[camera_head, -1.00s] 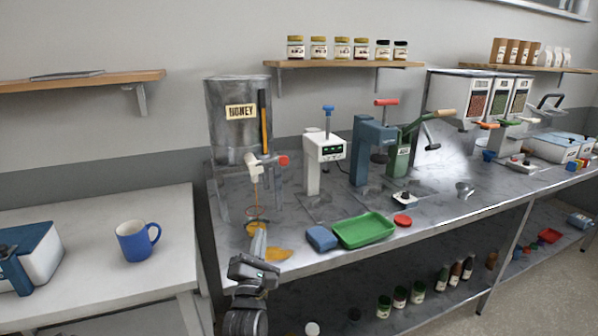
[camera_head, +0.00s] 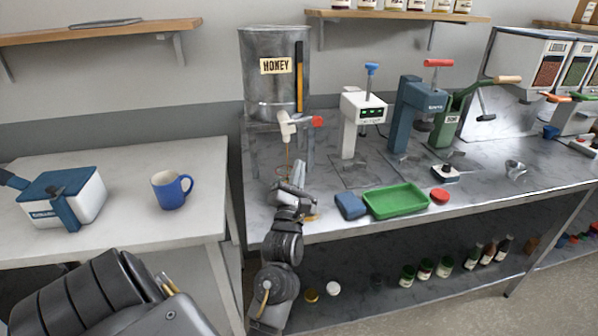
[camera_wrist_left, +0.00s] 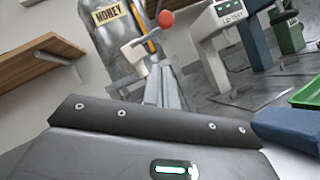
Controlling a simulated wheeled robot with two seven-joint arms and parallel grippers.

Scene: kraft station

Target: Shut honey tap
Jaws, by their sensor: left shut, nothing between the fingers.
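The grey metal honey tank (camera_head: 272,95) with its HONEY label stands at the back of the steel counter. Its white tap (camera_head: 284,128) has a lever ending in a red knob (camera_head: 317,122) that points right. A thin orange strand hangs below the tap. My left gripper (camera_head: 298,168) is shut and empty, just below the tap and in front of the tank stand. The left wrist view shows the tap (camera_wrist_left: 135,52) and red knob (camera_wrist_left: 165,18) above the closed fingers (camera_wrist_left: 160,78); contact cannot be told. An orange patch (camera_head: 309,217) is mostly hidden behind my gripper. My right gripper is not in view.
A blue sponge-like block (camera_head: 350,206) and a green tray (camera_head: 396,201) lie right of my gripper. A white press-like device (camera_head: 362,110) stands right of the tank. A blue mug (camera_head: 171,190) is on the left table.

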